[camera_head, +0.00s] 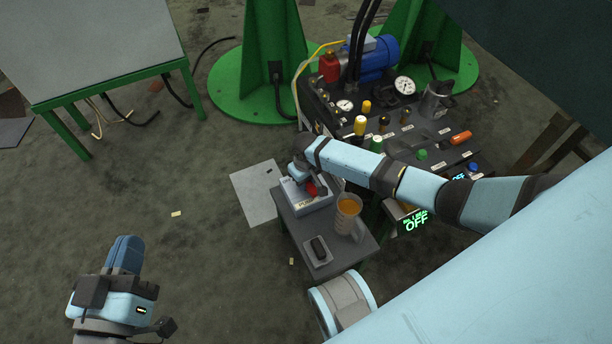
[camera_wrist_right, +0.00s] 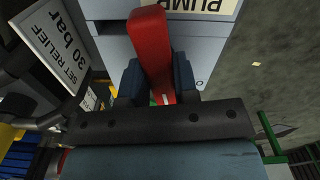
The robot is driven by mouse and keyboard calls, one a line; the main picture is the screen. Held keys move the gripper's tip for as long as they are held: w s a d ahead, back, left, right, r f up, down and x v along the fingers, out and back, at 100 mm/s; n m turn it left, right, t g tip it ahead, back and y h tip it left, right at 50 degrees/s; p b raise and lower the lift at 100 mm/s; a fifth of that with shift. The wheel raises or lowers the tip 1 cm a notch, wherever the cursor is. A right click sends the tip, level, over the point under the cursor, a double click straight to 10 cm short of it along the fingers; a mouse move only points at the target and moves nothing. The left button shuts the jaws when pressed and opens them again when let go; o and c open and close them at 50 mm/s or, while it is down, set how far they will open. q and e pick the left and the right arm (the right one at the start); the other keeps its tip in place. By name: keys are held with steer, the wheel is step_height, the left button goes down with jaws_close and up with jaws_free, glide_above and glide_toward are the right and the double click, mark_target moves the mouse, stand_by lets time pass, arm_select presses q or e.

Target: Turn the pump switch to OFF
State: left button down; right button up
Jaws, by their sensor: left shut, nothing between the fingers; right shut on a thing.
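The pump switch is a red handle (camera_head: 316,189) on a light grey box (camera_head: 309,205) with a PUMP label. The box stands on a small dark table (camera_head: 354,253). In the right wrist view the red handle (camera_wrist_right: 149,38) runs up from between my right gripper's blue fingers (camera_wrist_right: 160,84), which are shut on it. In the head view my right gripper (camera_head: 307,184) is over the box and partly hides the switch. My left gripper (camera_head: 126,253) is shut and empty, above the floor at lower left, far from the box.
A jug of orange liquid (camera_head: 347,212) and a dark handheld device (camera_head: 319,249) are on the small table beside the box. Behind is a console (camera_head: 394,140) with gauges and coloured knobs. A green display (camera_head: 416,221) reads OFF. The floor at left is mostly clear.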

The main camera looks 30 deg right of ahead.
arm_select(q)
step_height(320, 180, up, 7)
steer(key=t+p, duration=0.2)
steer(key=p, duration=0.2)
arm_select(e)
steer(key=n, duration=0.4)
steer(key=shift+r+n, duration=0.2)
steer(key=shift+n, duration=0.1)
steer(key=n+p, duration=0.1)
steer(key=n, duration=0.1)
steer(key=shift+f+n, duration=0.1)
steer(key=shift+n, duration=0.2)
steer(key=n+p, duration=0.1)
steer(key=n, duration=0.2)
steer(key=shift+n, duration=0.4)
steer(key=n, duration=0.4)
steer(key=shift+f+p, duration=0.1)
steer(key=shift+p, duration=0.25)
arm_select(q)
step_height(320, 180, down, 6)
steer(key=a+g+y, duration=0.2)
steer(key=shift+a+f+n, duration=0.25)
steer(key=shift+a+n, duration=0.05)
arm_select(e)
steer(key=shift+n, duration=0.3)
arm_select(q)
steer(key=shift+s+f, duration=0.15)
